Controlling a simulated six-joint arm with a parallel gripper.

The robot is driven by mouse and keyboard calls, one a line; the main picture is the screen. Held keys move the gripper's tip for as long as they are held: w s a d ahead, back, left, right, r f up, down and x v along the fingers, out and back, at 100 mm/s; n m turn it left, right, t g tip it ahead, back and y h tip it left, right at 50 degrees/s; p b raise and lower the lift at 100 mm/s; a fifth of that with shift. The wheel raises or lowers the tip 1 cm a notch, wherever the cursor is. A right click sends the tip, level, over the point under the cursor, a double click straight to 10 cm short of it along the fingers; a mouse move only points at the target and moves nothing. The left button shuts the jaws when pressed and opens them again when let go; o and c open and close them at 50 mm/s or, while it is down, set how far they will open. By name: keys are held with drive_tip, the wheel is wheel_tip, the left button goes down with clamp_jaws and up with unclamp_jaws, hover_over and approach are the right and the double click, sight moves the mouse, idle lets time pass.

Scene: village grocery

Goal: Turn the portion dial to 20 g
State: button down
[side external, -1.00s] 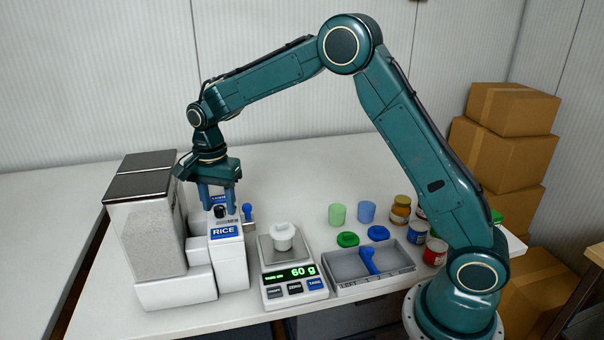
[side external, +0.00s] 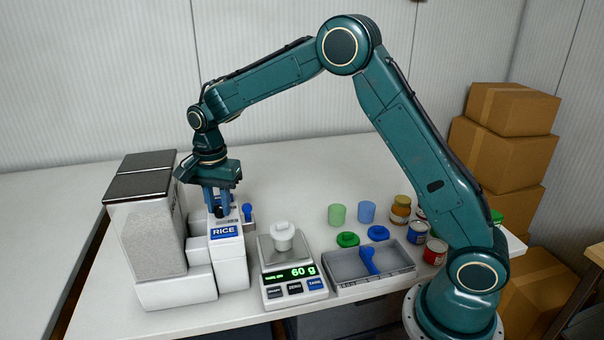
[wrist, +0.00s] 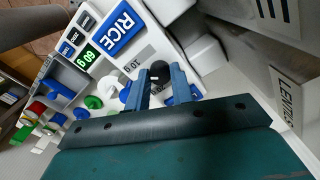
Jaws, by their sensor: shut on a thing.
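The black portion dial (wrist: 160,71) is on top of the white dispenser (side external: 232,262) with the blue RICE label (side external: 225,231). My gripper (side external: 221,208) points down over it, and in the wrist view my gripper (wrist: 160,82) has its blue fingers on either side of the dial, shut on it. A "10 g" mark (wrist: 131,66) shows beside the dial. The other marks and the dial's exact setting are hidden or too small to tell.
A blue lever (side external: 247,211) stands close to the right of the dial. The scale (side external: 290,288) reads 60 g with a white cup (side external: 282,233) on it. A grey tray (side external: 345,286) with a blue scoop (side external: 368,261) is further right. A tall bin (side external: 150,235) stands left.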

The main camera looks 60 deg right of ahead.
drive_tip(key=shift+n, duration=0.3)
drive_tip(key=n, duration=1.1)
drive_tip(key=shift+n, duration=1.9)
drive_tip(key=c, duration=1.2)
unclamp_jaws()
drive_tip(key=shift+r, duration=0.1)
